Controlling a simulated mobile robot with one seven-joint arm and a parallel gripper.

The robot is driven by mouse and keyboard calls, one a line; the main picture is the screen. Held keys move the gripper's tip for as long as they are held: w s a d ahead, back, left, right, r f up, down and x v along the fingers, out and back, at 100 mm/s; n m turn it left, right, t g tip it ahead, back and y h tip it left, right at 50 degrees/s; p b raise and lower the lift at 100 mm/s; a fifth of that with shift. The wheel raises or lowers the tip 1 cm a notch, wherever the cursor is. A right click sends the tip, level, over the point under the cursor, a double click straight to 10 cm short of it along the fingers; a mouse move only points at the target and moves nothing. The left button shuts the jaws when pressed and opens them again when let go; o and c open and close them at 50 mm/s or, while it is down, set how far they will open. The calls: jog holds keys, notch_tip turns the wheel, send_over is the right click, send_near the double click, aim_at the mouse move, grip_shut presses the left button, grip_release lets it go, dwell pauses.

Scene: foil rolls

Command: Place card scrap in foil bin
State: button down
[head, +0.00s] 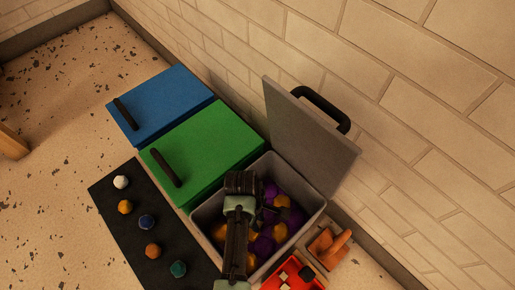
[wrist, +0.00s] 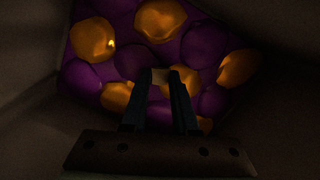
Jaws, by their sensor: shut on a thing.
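The foil bin (head: 315,208) is a grey open container with its grey lid (head: 315,130) raised against the wall. Purple and orange crumpled foil balls lie inside it and also show in the wrist view (wrist: 160,18). My gripper (wrist: 160,78) points down into this bin, above the foil balls. It is shut on a small tan piece, the card scrap (wrist: 158,89), held between the fingertips. Whether the scrap touches the foil below is hard to tell. In the head view my arm hides part of the bin and the scrap cannot be made out.
A green-lidded bin (head: 205,148) and a blue-lidded bin (head: 163,104) stand shut to the left. A black mat (head: 122,229) carries several coloured balls. A red tray (head: 292,275) and an orange-brown brush-like item (head: 328,247) lie right of the bin. The brick wall rises behind.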

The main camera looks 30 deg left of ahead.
jog(key=shift+r, duration=0.1)
jog(key=c, duration=0.7)
grip_release()
jog(key=r+p, duration=0.2)
jog(key=r, duration=0.2)
jog(key=a+r+p, duration=0.1)
jog(key=r+p, duration=0.2)
jog(key=r, duration=0.1)
jog(key=r+p, duration=0.3)
jog(key=r, duration=0.1)
jog(key=shift+a, duration=0.4)
jog(key=shift+f, duration=0.1)
